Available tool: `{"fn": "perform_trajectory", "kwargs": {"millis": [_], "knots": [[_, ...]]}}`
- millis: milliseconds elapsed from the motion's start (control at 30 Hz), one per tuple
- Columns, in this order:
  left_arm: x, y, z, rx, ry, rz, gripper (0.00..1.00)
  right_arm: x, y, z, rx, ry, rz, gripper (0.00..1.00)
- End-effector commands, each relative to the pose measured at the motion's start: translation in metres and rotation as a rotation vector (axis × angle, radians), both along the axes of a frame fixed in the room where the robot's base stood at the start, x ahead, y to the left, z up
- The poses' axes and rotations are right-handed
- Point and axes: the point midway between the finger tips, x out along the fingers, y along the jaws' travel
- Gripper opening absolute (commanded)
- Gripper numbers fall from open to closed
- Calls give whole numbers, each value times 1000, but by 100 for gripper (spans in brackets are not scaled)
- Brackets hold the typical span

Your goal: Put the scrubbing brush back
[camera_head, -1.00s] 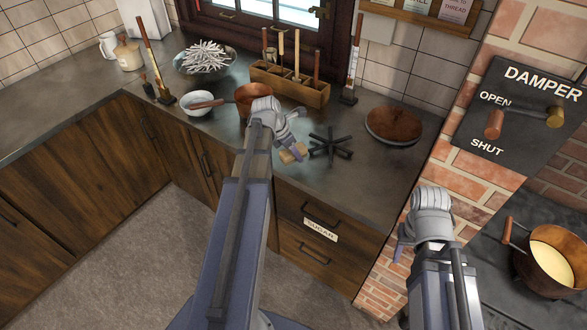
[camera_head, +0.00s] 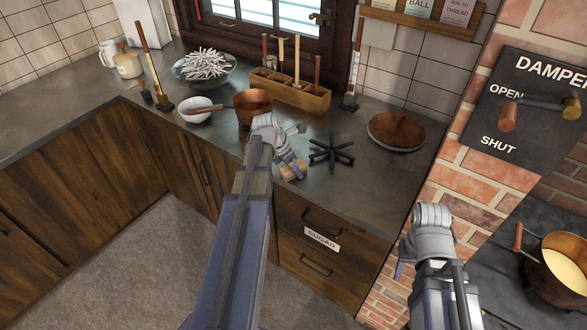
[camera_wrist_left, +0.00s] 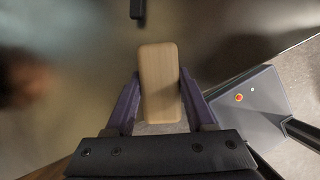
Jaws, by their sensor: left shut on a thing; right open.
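A pale wooden block, which looks like the scrubbing brush's back (camera_head: 294,170), is held by my left gripper (camera_head: 290,166) near the counter's front edge. In the left wrist view the block (camera_wrist_left: 159,83) sits between the two purple fingers (camera_wrist_left: 158,100), which are shut on it. Its underside is hidden, so I cannot see bristles. My right gripper (camera_head: 402,262) is open and empty, low in front of the brick wall. A wooden caddy with compartments (camera_head: 290,95) stands at the back of the counter, with several upright handles in it.
A black star-shaped trivet (camera_head: 331,151) lies right of my left gripper. A copper pot (camera_head: 253,106) and white bowl (camera_head: 194,109) stand behind and left of it. A round wooden-topped item (camera_head: 396,131) is at right. Clear counter lies between trivet and caddy.

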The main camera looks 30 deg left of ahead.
Motion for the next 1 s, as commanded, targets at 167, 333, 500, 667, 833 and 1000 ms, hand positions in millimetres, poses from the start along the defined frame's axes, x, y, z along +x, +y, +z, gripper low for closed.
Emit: {"fn": "perform_trajectory", "kwargs": {"millis": [167, 333, 500, 667, 833, 1000], "knots": [[0, 0, -2, 0, 0, 0, 68, 0, 0, -2, 0, 0, 0, 50], [0, 0, -2, -1, 0, 0, 85, 0, 0, -2, 0, 0, 0, 50], [-1, -1, -2, -2, 2, -2, 85, 0, 0, -2, 0, 0, 0, 50], [-1, -2, -2, -2, 2, -2, 85, 0, 0, -2, 0, 0, 0, 50], [-1, -1, 2, -2, 2, -2, 85, 0, 0, 2, 0, 0, 0, 50], [-4, 1, 15, -1, 0, 0, 85, 0, 0, 15, 0, 0, 0, 50]]}}
